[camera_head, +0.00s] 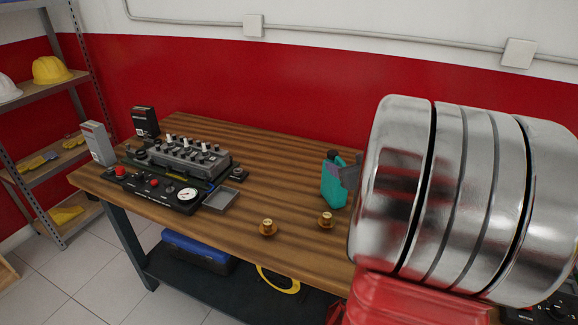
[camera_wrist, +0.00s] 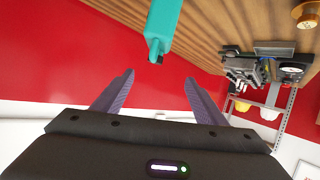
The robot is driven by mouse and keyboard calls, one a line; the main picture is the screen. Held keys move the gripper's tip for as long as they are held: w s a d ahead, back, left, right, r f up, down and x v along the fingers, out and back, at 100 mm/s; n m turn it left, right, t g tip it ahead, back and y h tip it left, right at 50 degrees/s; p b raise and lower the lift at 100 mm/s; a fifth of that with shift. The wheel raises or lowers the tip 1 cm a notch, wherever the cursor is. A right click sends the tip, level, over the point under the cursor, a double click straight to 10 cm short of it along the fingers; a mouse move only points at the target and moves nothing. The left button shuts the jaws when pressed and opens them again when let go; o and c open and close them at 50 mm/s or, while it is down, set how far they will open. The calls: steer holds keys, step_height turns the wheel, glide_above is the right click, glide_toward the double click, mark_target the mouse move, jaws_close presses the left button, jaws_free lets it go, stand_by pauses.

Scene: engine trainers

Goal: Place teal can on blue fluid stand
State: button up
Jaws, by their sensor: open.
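The teal can (camera_head: 333,187), with a dark cap, stands on the wooden workbench right of centre in the head view. Its right side is partly hidden by a grey finger of my gripper (camera_head: 350,174). In the wrist view the teal can (camera_wrist: 164,22) shows at the top, just beyond the fingertips. My gripper (camera_wrist: 159,77) is open, with two purple-grey fingers apart and nothing between them. I cannot make out a blue fluid stand in either view; my large metal arm hides the right part of the bench.
Two brass fittings (camera_head: 268,227) and (camera_head: 326,220) stand near the bench's front edge. An engine trainer (camera_head: 185,160) with a gauge panel and a small grey tray (camera_head: 221,201) stand at left. A blue toolbox (camera_head: 197,251) is on the lower shelf. The bench middle is clear.

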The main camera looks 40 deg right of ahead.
mark_target(335, 179)
steer(key=shift+t+y, duration=0.3)
steer(key=shift+y, duration=0.5)
steer(key=s+d+f, duration=0.2)
steer(key=s+f, duration=0.1)
steer(key=shift+s+f, duration=0.25)
steer(key=shift+x, duration=4.35)
steer(key=shift+x, duration=2.6)
steer(key=shift+c, duration=0.6)
jaws_close()
